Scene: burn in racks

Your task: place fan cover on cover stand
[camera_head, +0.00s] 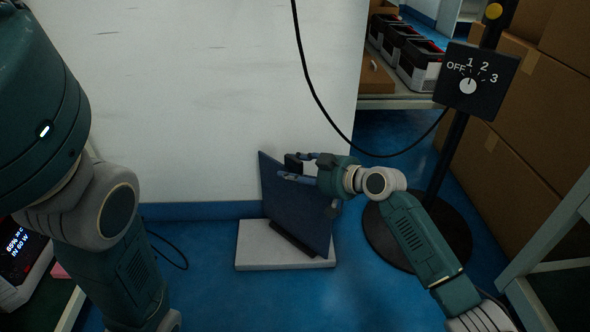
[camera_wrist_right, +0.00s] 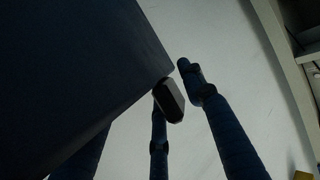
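The fan cover appears to be the dark blue flat panel (camera_head: 290,215), standing tilted in a dark slot on the cover stand, a low white base (camera_head: 257,258) on the floor. My right gripper (camera_head: 292,168) is at the panel's upper part, its fingers pointing left. In the right wrist view the panel (camera_wrist_right: 75,70) fills the upper left. The fingers (camera_wrist_right: 180,95) look spread apart, with a small dark block with a pale face (camera_wrist_right: 169,100) at the panel's corner between them. I see no firm grip. My left arm shows at the left; its gripper is out of view.
A white wall (camera_head: 200,100) stands behind the stand. A black post with a dial box (camera_head: 476,80) and round base stands at right, with a cable (camera_head: 345,135) hanging nearby. Cardboard boxes (camera_head: 510,130) fill the right side. Blue floor is open in front of the stand.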

